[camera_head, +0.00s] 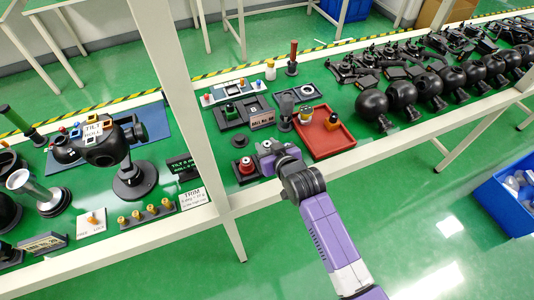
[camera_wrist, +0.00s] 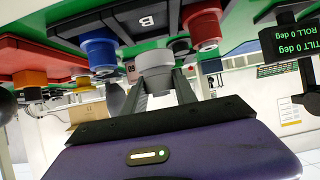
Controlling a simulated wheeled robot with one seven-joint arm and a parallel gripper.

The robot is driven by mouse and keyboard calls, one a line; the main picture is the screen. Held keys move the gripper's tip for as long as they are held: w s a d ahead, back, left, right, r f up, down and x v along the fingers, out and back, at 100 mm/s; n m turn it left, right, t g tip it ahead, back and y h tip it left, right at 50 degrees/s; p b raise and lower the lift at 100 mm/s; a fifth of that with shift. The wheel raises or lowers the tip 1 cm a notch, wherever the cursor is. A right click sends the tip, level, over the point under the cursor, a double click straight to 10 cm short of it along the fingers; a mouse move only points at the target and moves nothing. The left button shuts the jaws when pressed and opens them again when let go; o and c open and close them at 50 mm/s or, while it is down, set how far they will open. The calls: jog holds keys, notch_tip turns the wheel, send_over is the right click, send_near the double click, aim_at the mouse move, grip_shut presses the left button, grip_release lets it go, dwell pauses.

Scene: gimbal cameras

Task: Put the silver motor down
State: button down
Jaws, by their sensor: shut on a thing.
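My gripper (camera_head: 268,150) is over the green bench top, just left of the red tray (camera_head: 320,147). In the wrist view its two fingers (camera_wrist: 160,88) are closed on the silver motor (camera_wrist: 155,62), a short light-grey cylinder. The motor sits at the fingertips, close to the bench parts that show at the top of that view. I cannot tell whether it touches anything. In the head view the gripper mostly hides the motor.
A red-topped part on a dark base (camera_head: 246,166) stands close left of my gripper. A dark grey upright piece (camera_head: 286,108) and a labelled dark panel (camera_head: 262,119) are behind it. Black gimbal balls (camera_head: 371,103) line the right. A white post (camera_head: 178,90) rises to the left.

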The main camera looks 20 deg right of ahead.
jog(key=shift+f, duration=2.25)
jog(key=shift+f, duration=0.1)
jog(key=shift+f, duration=0.1)
jog(key=c, duration=1)
grip_release()
jog(key=shift+r, duration=0.2)
jog(key=v, duration=1.2)
jog(key=shift+s, duration=0.1)
